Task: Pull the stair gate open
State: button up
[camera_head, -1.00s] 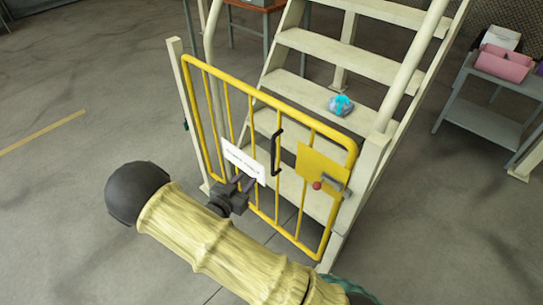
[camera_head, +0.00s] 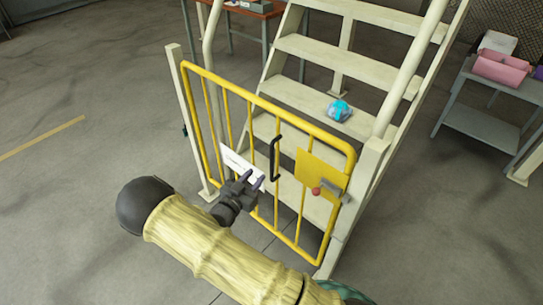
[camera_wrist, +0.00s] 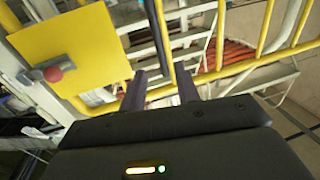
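The yellow stair gate (camera_head: 228,88) stands across the foot of the stairs, spanning from the left post to the right post. A black vertical pull handle (camera_head: 275,158) is mounted near its middle. My gripper (camera_head: 251,179) is just left of and below the handle, in front of the white sign (camera_head: 236,160), which it partly hides. In the wrist view my gripper (camera_wrist: 161,80) is open, its two dark fingers apart. The black handle (camera_wrist: 160,32) runs down toward the gap between them; I cannot tell whether they touch it.
A yellow plate (camera_head: 320,167) carries a grey latch (camera_head: 334,193) and red knob (camera_head: 316,191) at the gate's right. A blue object (camera_head: 338,111) lies on a stair tread. A grey cart (camera_head: 476,120) stands right. The floor left of the gate is clear.

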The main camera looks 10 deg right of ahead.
aim_at(271, 158)
jog(key=p+x, duration=0.1)
jog(key=x, duration=1)
jog(key=shift+w+d, duration=0.15)
grip_shut()
